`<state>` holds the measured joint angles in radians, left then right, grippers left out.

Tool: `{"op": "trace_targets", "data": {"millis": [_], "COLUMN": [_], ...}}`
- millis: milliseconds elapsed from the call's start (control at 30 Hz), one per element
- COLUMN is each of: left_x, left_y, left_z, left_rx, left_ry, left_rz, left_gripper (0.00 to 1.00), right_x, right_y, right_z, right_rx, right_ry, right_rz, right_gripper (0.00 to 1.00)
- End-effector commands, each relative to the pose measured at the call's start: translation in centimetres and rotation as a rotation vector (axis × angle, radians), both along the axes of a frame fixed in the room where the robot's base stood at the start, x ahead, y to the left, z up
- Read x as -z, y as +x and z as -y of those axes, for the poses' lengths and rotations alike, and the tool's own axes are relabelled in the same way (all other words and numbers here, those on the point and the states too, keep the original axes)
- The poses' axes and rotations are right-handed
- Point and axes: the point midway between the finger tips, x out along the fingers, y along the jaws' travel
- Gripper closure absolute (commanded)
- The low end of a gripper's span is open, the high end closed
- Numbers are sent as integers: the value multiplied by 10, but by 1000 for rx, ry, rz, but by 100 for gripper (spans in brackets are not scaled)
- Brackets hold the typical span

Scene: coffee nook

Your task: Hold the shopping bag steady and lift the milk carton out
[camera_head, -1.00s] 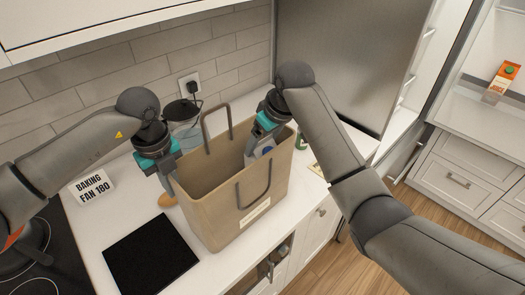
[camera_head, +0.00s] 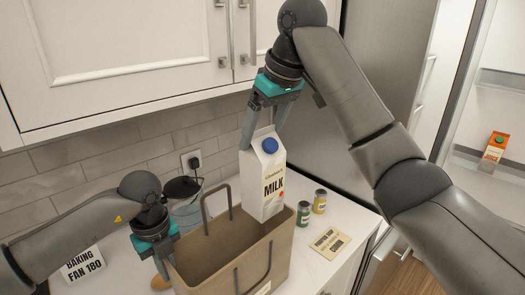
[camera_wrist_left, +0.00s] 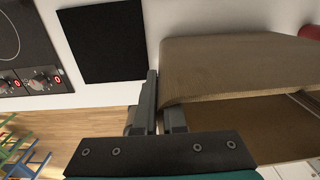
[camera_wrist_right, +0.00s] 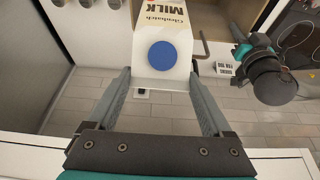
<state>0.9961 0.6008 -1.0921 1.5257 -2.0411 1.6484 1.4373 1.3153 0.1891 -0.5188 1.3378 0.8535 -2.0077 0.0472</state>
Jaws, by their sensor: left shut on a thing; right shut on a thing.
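The brown paper shopping bag (camera_head: 262,262) stands open on the counter, with two handles. My left gripper (camera_head: 165,274) is shut on the bag's left edge; in the left wrist view its fingers (camera_wrist_left: 158,108) pinch the bag wall (camera_wrist_left: 225,65). The white milk carton (camera_head: 263,186), with a blue cap, is upright and above the bag's rear right part; its base is near the rim height. My right gripper (camera_head: 262,138) is shut on the carton's top. In the right wrist view the carton (camera_wrist_right: 163,35) sits between the fingers (camera_wrist_right: 160,85).
A "Baking Fan 180" sign (camera_head: 83,264) is at left. Wall cabinets (camera_head: 120,60) hang close to my right gripper.

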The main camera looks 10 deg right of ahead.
Motion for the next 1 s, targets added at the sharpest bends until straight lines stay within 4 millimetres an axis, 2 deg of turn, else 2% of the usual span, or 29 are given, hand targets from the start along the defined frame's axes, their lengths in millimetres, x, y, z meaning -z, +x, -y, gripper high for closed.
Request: {"op": "trace_targets", "data": {"millis": [33,200,533,567,600,833,1000], "left_x": [0,0,0,0,0,0,0], "left_y": [0,0,0,0,0,0,0], "left_z": [0,0,0,0,0,0,0], "left_rx": [0,0,0,0,0,0,0], "left_ry": [0,0,0,0,0,0,0], "left_rz": [0,0,0,0,0,0,0], "left_gripper": [100,100,100,90,86,60,58], "right_x": [-7,-15,-17,-17,-17,-16,-16], "right_y": [0,0,0,0,0,0,0], "right_z": [0,0,0,0,0,0,0], "right_rx": [0,0,0,0,0,-1,-1], "right_ry": [2,3,4,4,4,3,3], "right_rz": [6,6,5,5,5,5,5], "right_gripper": [100,100,100,100,100,100,100]}}
